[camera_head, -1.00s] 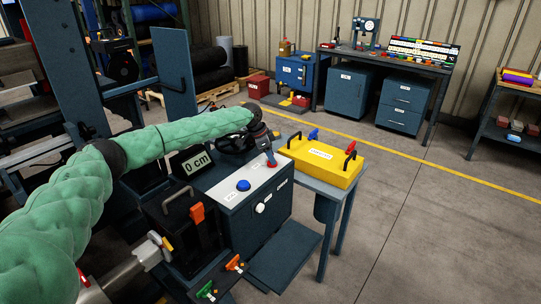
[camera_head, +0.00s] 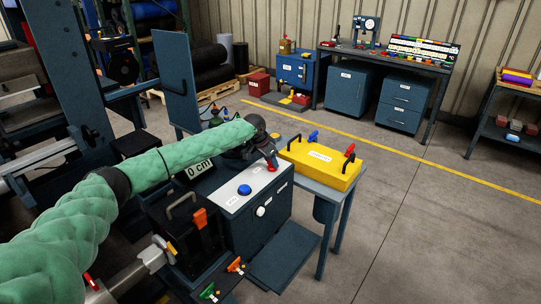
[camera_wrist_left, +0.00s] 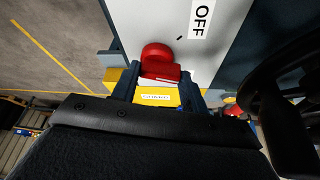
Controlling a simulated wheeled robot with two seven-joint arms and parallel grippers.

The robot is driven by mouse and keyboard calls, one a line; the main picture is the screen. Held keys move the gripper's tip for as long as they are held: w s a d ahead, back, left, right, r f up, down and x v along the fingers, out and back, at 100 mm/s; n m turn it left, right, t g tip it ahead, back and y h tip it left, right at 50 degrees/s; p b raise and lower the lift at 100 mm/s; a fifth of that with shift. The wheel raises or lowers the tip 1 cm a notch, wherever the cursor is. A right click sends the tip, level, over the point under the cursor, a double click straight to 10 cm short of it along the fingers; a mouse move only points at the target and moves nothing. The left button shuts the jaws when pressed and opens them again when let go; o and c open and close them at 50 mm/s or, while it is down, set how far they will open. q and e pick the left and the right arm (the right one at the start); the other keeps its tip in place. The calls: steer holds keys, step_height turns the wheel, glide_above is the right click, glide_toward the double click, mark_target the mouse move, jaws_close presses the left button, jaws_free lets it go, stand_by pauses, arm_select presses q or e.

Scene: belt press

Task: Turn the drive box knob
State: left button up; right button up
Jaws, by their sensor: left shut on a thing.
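The drive box (camera_head: 262,222) is a dark blue-grey box with a pale top. It has a blue button (camera_head: 244,190) on top and a white knob (camera_head: 260,211) on its front. My left gripper (camera_head: 269,156) is at the far end of the pale top, over a small red part. In the left wrist view, my left gripper (camera_wrist_left: 160,82) is shut on a red knob (camera_wrist_left: 157,56), its two fingers on either side of it. An "OFF" label (camera_wrist_left: 200,18) is beside the knob. My right gripper is out of view.
A yellow case (camera_head: 318,165) with upright handles stands on the bench close to the right of the drive box. A "0 cm" display (camera_head: 200,168) is partly covered by my left arm. A black unit with an orange part (camera_head: 200,218) stands in front. Floor to the right is clear.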

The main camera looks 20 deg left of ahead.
arm_select(q)
steer(key=n+p, duration=0.1)
steer(key=n, duration=0.1)
steer(key=n+y+p, duration=0.1)
steer(key=n+p, duration=0.1)
steer(key=n+y+p, duration=0.1)
steer(key=n+p, duration=0.1)
steer(key=shift+s+d+r+t, duration=0.15)
steer(key=shift+s+t, duration=0.1)
steer(key=shift+t, duration=0.05)
steer(key=n+y+p, duration=0.2)
steer(key=n, duration=0.3)
steer(key=shift+s+d+p, duration=0.1)
steer(key=shift+p, duration=0.2)
steer(key=shift+n+y+p, duration=0.3)
steer(key=shift+n+y, duration=0.1)
steer(key=shift+n, duration=0.3)
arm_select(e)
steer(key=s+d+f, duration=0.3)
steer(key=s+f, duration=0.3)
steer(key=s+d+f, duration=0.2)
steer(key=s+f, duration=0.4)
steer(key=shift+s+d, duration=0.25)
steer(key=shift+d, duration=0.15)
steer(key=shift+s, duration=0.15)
arm_select(q)
steer(key=o, duration=1)
